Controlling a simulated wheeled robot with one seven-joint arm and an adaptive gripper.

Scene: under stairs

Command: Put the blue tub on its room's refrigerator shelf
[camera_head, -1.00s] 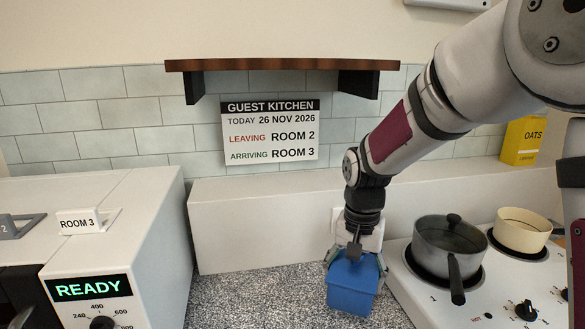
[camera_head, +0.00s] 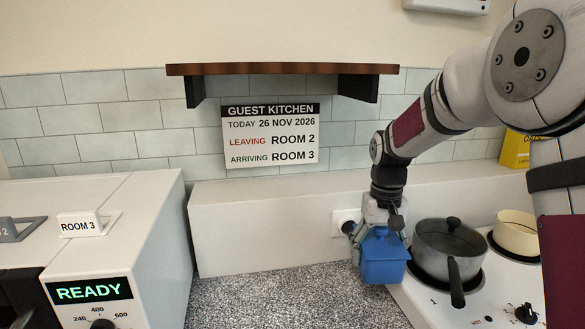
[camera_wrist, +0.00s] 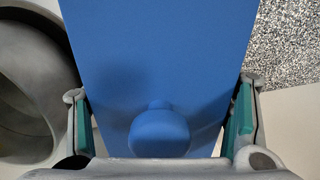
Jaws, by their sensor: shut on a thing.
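The blue tub (camera_head: 384,258) is held in my gripper (camera_head: 380,232), in front of the low white ledge and just left of the grey pot. In the wrist view the blue tub (camera_wrist: 160,60) fills the middle, with its round knob toward the camera. The teal-padded fingers of my gripper (camera_wrist: 165,125) stand on both sides of it. The tub looks upright and raised above the speckled counter. No refrigerator or refrigerator shelf shows. A sign (camera_head: 271,134) on the tiles reads "GUEST KITCHEN, TODAY 26 NOV 2026, LEAVING ROOM 2, ARRIVING ROOM 3".
A grey lidded pot (camera_head: 449,248) and a cream pot (camera_head: 514,233) stand on the white stove. A yellow oats box (camera_head: 515,150) is behind. A white appliance (camera_head: 120,262) reads "READY"; a "ROOM 3" tag (camera_head: 80,223) is on top. A wooden shelf (camera_head: 283,69) hangs above. The speckled counter (camera_head: 285,300) is clear.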

